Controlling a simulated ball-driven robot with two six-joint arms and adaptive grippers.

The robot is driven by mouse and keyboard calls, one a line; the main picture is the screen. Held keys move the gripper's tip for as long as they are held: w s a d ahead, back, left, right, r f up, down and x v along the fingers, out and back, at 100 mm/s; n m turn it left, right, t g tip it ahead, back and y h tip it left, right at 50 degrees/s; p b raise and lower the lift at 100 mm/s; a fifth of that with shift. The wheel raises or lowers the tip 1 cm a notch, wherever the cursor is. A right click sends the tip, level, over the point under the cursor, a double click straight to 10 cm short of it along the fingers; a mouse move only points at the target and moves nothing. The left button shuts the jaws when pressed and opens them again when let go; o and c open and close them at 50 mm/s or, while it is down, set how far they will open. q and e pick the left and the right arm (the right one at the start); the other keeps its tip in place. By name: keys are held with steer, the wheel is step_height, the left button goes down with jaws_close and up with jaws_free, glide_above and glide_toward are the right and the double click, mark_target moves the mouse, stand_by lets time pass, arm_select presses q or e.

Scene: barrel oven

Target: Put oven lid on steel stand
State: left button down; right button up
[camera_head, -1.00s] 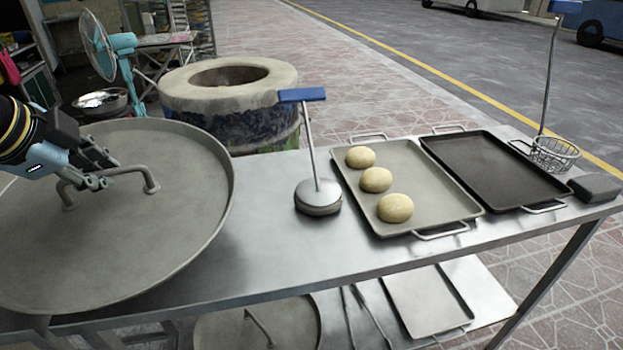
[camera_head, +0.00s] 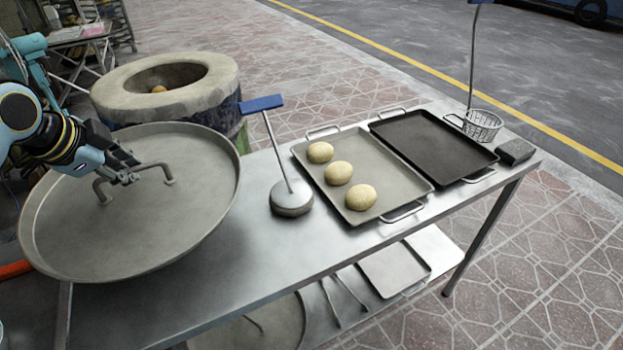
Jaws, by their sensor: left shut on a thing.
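The oven lid (camera_head: 140,230) is a large round grey metal disc with a rim and a bar handle (camera_head: 168,174). My left gripper (camera_head: 130,178) is shut on that handle, coming in from the left. The lid is over the left end of the steel stand (camera_head: 250,255), a long metal table, and overhangs its left edge. I cannot tell whether the lid touches the top. My right gripper is not in view.
The open barrel oven (camera_head: 215,95) stands behind the lid. A blue-handled tool (camera_head: 291,198) stands right of the lid. Beyond it are a tray (camera_head: 345,190) with three dough balls, a dark tray (camera_head: 435,145), a wire basket (camera_head: 483,125) and a dark block (camera_head: 515,151).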

mark_target(153, 203)
arm_select(q)
steer(key=d, duration=0.2)
steer(key=s+d, duration=0.1)
steer(key=shift+s+d+f, duration=0.1)
steer(key=shift+d, duration=0.25)
steer(key=shift+s+d+f+g, duration=0.15)
steer(key=shift+d+g, duration=0.1)
steer(key=shift+g, duration=0.05)
steer(key=shift+a+f, duration=0.1)
steer(key=shift+f, duration=0.15)
step_height(153, 203, down, 5)
steer(key=shift+f, duration=0.2)
step_height(153, 203, down, 4)
steer(key=shift+f+b, duration=0.1)
steer(key=shift+b, duration=0.25)
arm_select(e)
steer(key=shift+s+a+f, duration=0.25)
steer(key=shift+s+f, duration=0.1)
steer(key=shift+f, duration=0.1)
arm_select(q)
steer(key=c, duration=1.4)
jaws_free()
